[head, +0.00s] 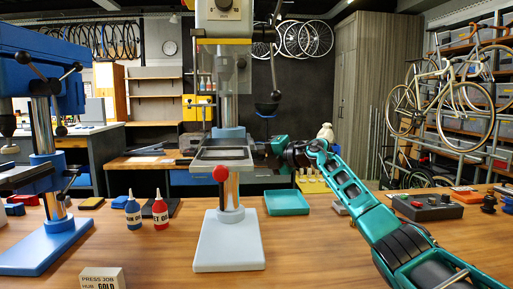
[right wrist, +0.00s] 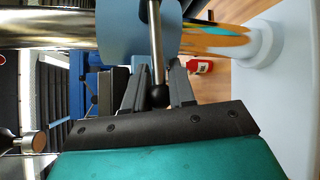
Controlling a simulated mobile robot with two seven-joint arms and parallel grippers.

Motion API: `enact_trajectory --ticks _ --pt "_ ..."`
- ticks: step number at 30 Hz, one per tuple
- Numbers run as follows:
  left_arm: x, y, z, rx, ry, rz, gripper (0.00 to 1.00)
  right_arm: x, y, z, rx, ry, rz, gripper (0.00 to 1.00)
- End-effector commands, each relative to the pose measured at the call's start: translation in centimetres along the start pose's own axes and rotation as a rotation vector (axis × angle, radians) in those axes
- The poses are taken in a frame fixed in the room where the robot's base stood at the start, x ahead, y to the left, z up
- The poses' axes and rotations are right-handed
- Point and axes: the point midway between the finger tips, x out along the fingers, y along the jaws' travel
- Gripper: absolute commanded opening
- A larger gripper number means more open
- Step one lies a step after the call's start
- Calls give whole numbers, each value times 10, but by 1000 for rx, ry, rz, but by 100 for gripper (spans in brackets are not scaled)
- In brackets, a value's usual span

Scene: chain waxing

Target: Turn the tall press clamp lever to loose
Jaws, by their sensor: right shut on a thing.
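The tall press (head: 229,240) stands at the middle of the bench, with a pale base and a steel column. Its clamp lever (right wrist: 155,45) is a thin metal rod with a black ball end, beside the blue collar (right wrist: 115,35) on the column. My right gripper (right wrist: 157,88) is shut on the lever near its ball end. In the head view my right gripper (head: 274,148) reaches in from the right, beside the press table; its fingertips and the lever are hard to make out there. My left gripper is out of view.
A blue press (head: 45,245) stands at the left. Blue and red bottles (head: 133,215) stand between the presses. A green tray (head: 287,202) lies right of the tall press. A control box (head: 428,206) is farther right. A small sign (head: 102,279) stands at the front.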

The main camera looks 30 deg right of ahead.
Motion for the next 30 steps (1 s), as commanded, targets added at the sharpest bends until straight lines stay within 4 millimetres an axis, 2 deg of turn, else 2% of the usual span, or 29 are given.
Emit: enact_trajectory --ticks 10,11,19,30 --pt "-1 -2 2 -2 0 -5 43 -1 2 1 5 -3 2 0" --pt "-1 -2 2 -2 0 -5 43 -1 2 1 5 -4 2 26" --pt "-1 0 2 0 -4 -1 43 0 2 1 4 -2 2 50" --pt "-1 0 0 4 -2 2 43 -1 6 1 3 -2 9 50"
